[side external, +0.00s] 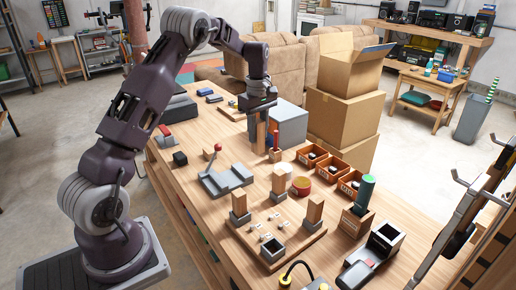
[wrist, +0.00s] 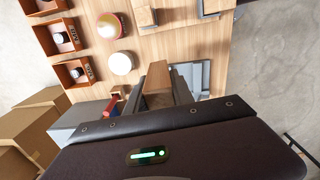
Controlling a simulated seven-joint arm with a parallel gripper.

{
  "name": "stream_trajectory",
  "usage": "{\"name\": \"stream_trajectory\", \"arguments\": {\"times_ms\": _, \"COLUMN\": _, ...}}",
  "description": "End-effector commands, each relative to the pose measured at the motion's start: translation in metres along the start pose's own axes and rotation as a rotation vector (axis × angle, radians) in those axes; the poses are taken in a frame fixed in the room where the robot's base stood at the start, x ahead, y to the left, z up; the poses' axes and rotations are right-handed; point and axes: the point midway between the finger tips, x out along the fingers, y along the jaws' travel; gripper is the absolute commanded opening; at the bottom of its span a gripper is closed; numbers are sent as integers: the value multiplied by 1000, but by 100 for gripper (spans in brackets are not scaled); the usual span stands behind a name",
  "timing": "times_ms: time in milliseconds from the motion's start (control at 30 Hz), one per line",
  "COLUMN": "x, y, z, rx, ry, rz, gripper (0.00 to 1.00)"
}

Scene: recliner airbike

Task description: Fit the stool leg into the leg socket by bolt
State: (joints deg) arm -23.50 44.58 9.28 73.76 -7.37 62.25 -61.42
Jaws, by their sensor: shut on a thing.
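My gripper (side external: 260,112) is shut on a wooden stool leg (side external: 260,135) above the far part of the bench. The leg hangs roughly upright; whether its lower end touches anything is unclear. In the wrist view the leg (wrist: 157,88) sits between the two dark fingers. The stool base board (side external: 245,236) lies nearer the camera, well away from my gripper. Three wooden legs (side external: 314,209) stand upright in grey sockets on it. The front grey socket (side external: 272,250) is empty. Small pale pieces, possibly bolts (side external: 267,237), lie in the board's middle.
A grey fixture with a red-knobbed lever (side external: 217,178) stands between my gripper and the board. Orange bins (side external: 349,183), a red round container (side external: 301,186) and a green cylinder in a holder (side external: 365,190) line the right side. A grey box (side external: 290,124) and stacked cartons (side external: 340,118) stand behind.

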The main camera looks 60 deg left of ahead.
Motion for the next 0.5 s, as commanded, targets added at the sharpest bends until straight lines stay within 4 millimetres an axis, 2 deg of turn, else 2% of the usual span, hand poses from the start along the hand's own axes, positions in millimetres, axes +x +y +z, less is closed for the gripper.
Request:
{"name": "stream_trajectory", "arguments": {"times_ms": 33, "x": -7, "y": 0, "z": 4, "rx": 3, "ry": 0, "rz": 2, "gripper": 0}}
{"name": "stream_trajectory", "arguments": {"times_ms": 267, "x": -6, "y": -11, "z": 55, "rx": 9, "ry": 1, "rz": 0, "gripper": 0}}
{"name": "stream_trajectory", "arguments": {"times_ms": 367, "x": -7, "y": -21, "z": 85, "rx": 11, "ry": 2, "rz": -1, "gripper": 0}}
{"name": "stream_trajectory", "arguments": {"times_ms": 500, "x": -7, "y": -46, "z": 135, "rx": 18, "ry": 3, "rz": -1, "gripper": 0}}
